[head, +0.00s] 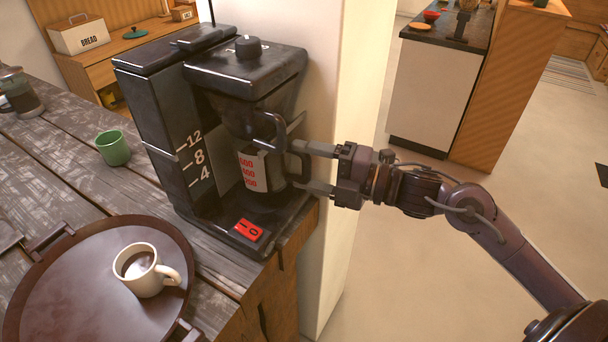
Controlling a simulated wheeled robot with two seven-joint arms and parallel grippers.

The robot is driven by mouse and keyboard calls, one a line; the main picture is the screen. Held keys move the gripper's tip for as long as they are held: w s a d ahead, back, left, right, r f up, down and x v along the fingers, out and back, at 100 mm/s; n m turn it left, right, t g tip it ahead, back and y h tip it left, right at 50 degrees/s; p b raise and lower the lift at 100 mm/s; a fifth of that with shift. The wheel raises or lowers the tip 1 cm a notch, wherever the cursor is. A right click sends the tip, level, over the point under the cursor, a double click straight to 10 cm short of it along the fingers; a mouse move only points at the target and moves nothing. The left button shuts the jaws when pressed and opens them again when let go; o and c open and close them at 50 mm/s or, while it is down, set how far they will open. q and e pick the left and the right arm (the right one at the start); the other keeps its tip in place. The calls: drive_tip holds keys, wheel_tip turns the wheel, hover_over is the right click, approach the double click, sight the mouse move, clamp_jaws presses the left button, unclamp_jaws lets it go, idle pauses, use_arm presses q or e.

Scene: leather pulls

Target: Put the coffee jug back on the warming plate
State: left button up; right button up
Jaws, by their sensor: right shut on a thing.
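The black coffee maker (160,130) stands at the right end of the wooden counter, with a red switch (249,230) at its front. The coffee jug (262,180), dark with a pale label and red numbers, is upright inside the machine, below the filter holder. The warming plate is hidden under the jug, so I cannot tell whether the jug's base touches it. My right gripper (303,168) comes in from the right and is shut on the jug's dark handle. My left gripper is not in view.
A round brown tray (70,290) with a white cup of coffee (146,270) is at the front left. A green mug (113,148) and a glass press (20,92) stand farther left. A pale wall or pillar (350,100) rises close behind the machine. Open floor lies to the right.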

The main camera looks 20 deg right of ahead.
sight(304, 182)
drive_tip(key=shift+w+a+r, duration=0.1)
drive_tip(key=shift+w+a, duration=0.2)
drive_tip(key=shift+a, duration=0.1)
wheel_tip(304, 182, down, 3)
drive_tip(key=shift+r+p, duration=0.2)
drive_tip(key=shift+p, duration=0.55)
drive_tip(key=shift+d+f, duration=0.1)
drive_tip(key=shift+f, duration=0.35)
drive_tip(key=shift+s, duration=0.1)
drive_tip(key=shift+f, duration=0.15)
drive_tip(key=o, duration=1.3)
